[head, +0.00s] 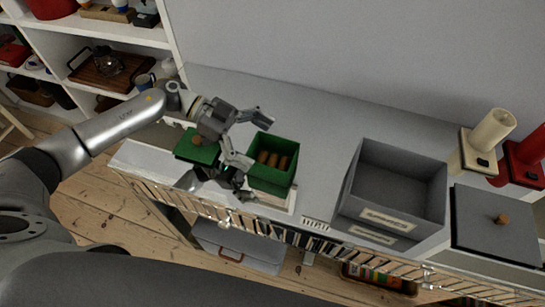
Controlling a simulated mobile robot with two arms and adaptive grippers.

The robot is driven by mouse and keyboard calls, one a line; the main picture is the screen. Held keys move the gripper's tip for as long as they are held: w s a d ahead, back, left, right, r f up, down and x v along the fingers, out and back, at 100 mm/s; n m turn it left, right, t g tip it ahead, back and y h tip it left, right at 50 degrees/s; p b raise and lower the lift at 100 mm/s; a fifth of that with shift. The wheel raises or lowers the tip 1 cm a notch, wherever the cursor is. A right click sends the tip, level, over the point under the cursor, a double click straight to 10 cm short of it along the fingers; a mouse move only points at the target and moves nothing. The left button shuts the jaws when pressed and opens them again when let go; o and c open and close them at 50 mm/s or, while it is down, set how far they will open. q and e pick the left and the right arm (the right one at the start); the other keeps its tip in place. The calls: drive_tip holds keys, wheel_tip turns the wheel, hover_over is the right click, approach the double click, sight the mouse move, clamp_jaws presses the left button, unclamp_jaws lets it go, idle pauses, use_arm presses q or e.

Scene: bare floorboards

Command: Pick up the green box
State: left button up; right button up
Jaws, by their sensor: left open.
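The green box (272,178) stands open on the grey cabinet top, near its front edge, with several brown cylindrical things inside. It seems to rest on a pale flat object whose edge shows under it. A green lid (188,152) with a round wooden knob lies to its left, partly hidden behind my left gripper. My left gripper (256,138) is open and empty, at the left and back of the box. One finger is above the box's back side and the other near its left wall; I cannot tell if they touch it. My right gripper is out of view.
A grey open box (358,190) stands to the right on the cabinet (312,110). Beyond it are a grey lid (490,225) with a knob, a cream cylinder (492,130) and a red one (530,147). White shelves (140,37) are at left. The cabinet top behind is clear.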

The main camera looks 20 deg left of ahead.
use_arm(q)
drive_tip(key=x, duration=0.4)
drive_tip(key=shift+p, duration=0.3)
drive_tip(key=shift+a, duration=0.1)
drive_tip(key=c, duration=1)
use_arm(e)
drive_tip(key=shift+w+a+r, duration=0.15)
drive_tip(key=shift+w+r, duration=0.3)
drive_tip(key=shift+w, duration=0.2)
